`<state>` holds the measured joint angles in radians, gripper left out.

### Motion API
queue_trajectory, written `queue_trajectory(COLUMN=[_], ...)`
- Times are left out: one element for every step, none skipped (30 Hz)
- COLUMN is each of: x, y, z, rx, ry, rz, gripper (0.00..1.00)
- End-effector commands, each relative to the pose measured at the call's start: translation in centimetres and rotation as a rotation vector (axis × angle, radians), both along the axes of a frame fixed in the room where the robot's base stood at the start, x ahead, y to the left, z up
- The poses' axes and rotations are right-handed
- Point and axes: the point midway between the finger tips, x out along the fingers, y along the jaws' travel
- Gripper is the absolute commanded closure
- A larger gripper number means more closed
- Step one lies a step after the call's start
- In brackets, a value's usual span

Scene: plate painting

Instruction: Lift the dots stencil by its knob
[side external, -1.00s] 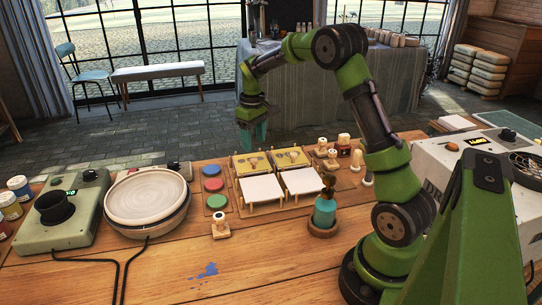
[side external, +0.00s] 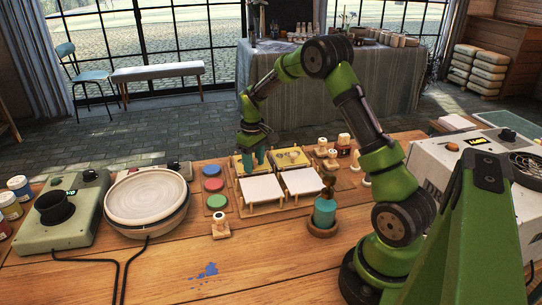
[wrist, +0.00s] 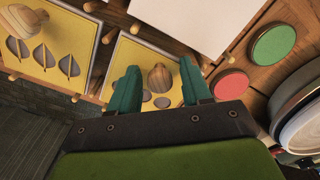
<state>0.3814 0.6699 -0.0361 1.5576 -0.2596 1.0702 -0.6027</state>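The dots stencil (wrist: 150,55) is a yellow sheet with round grey holes and a turned wooden knob (wrist: 160,77) at its middle. In the side external view the stencil (side external: 239,168) lies on the left rack and is partly hidden by my gripper (side external: 254,165). In the wrist view my gripper (wrist: 160,85) is open, its two teal fingers pointing down at the stencil. The knob shows between the fingertips, with a gap on each side. Whether the fingertips are level with the knob or still above it, I cannot tell.
A second yellow stencil with leaf-shaped holes (wrist: 42,50) lies beside it, with its own knob (wrist: 23,17). White sheets (side external: 262,190) lie on racks in front. Red (wrist: 230,84) and green pads sit alongside, near the banding wheel (side external: 147,195). A teal bottle (side external: 324,212) stands to the right.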

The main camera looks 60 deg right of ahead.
Motion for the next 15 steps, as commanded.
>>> queue_trajectory(x=[0.01, 0.01, 0.01, 0.01, 0.01, 0.01, 0.01, 0.01, 0.01, 0.02, 0.02, 0.02, 0.02, 0.02, 0.02], y=[-0.01, -0.01, -0.01, -0.01, -0.01, -0.01, -0.01, 0.0, -0.01, -0.01, -0.01, -0.01, -0.01, -0.01, -0.01], z=[0.03, 0.03, 0.03, 0.04, 0.04, 0.04, 0.04, 0.04, 0.05, 0.06, 0.06, 0.06, 0.06, 0.06, 0.07], rx=[0.0, 0.0, 0.0, 0.0, 0.0, 0.0, 0.0, 0.0, 0.0, 0.0, 0.0, 0.0, 0.0, 0.0, 0.0], ry=[0.0, 0.0, 0.0, 0.0, 0.0, 0.0, 0.0, 0.0, 0.0, 0.0, 0.0, -0.001, -0.001, -0.001, -0.001], rz=[0.0, 0.0, 0.0, 0.0, 0.0, 0.0, 0.0, 0.0, 0.0, 0.0, 0.0, 0.0, 0.0, 0.0, 0.0], gripper=[0.6, 0.65, 0.71, 0.75, 0.8, 0.86, 0.91, 0.95, 1.0, 1.0, 1.0, 1.0, 1.0, 1.0, 1.0])
